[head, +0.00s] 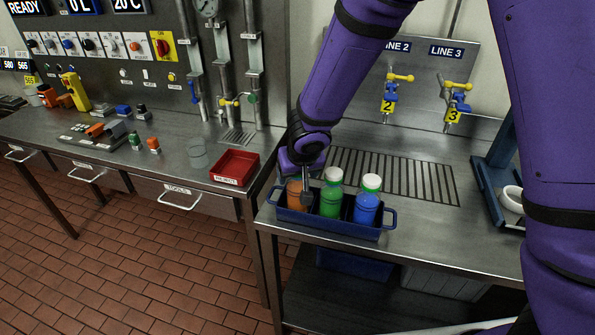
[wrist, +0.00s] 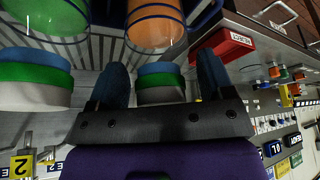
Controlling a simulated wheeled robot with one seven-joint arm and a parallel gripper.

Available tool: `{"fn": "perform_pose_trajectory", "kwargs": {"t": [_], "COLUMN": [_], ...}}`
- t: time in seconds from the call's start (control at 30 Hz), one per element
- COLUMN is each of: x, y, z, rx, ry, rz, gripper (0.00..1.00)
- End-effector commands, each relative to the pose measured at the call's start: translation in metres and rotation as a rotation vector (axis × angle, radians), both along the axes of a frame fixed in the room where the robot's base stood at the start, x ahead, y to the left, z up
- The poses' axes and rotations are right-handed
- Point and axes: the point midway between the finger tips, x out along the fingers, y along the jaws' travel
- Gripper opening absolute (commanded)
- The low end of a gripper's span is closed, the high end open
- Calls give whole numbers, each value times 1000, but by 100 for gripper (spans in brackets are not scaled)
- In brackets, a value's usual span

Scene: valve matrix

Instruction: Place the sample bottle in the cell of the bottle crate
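The bottle crate (head: 322,226) is a dark blue tray with a handle at each end, on the right-hand bench's front left. The orange sample bottle (head: 294,196) stands upright in its left cell. In the wrist view, its orange body (wrist: 155,25) is at the top and its green and white cap (wrist: 160,88) lies between my fingers. My gripper (head: 306,180) is at the top of this bottle; in the wrist view the gripper (wrist: 160,80) looks open, with narrow gaps beside the cap. My gripper hides the cap in the head view.
A green bottle (head: 330,195) and a blue bottle (head: 367,202) stand in the crate's other cells, close beside my gripper. A slotted drain (head: 400,175) lies behind.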

Motion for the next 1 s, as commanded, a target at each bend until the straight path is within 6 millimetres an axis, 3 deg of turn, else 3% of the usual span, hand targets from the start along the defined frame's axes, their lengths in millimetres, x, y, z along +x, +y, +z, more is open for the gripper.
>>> {"fn": "perform_pose_trajectory", "kwargs": {"t": [0.47, 1.0], "x": [1, -35], "y": [-1, -10], "z": [4, 88], "rx": [1, 1], "ry": [-2, -5], "rz": [-3, -3], "gripper": [87, 87]}}
